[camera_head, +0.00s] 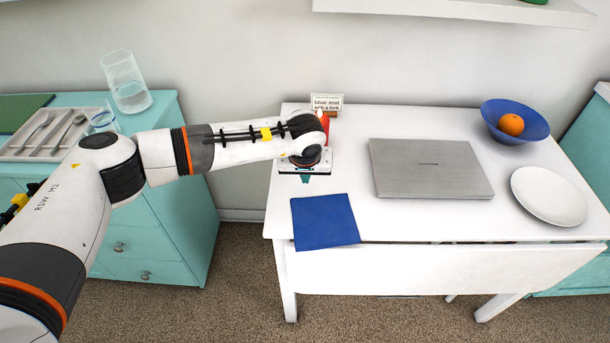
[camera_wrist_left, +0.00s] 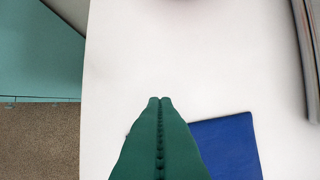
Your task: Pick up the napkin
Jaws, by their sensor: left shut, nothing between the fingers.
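A flat blue cloth-like square (camera_head: 325,222) lies at the front left of the white table, reaching its front edge. I cannot tell for sure whether it is the napkin or a mat. My left gripper (camera_head: 305,179) is over the table's left part, just behind the blue square, pointing down. In the left wrist view its green fingers (camera_wrist_left: 160,101) are pressed together and empty. The blue square (camera_wrist_left: 228,145) shows there at lower right, partly hidden behind the fingers. My right gripper is not in view.
A grey laptop (camera_head: 430,168), a white plate (camera_head: 548,195) and a blue bowl (camera_head: 515,120) with an orange (camera_head: 511,125) stand to the right. A small card (camera_head: 327,102) and a red object (camera_head: 325,122) are behind my gripper. A cutlery tray (camera_head: 52,133) is left.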

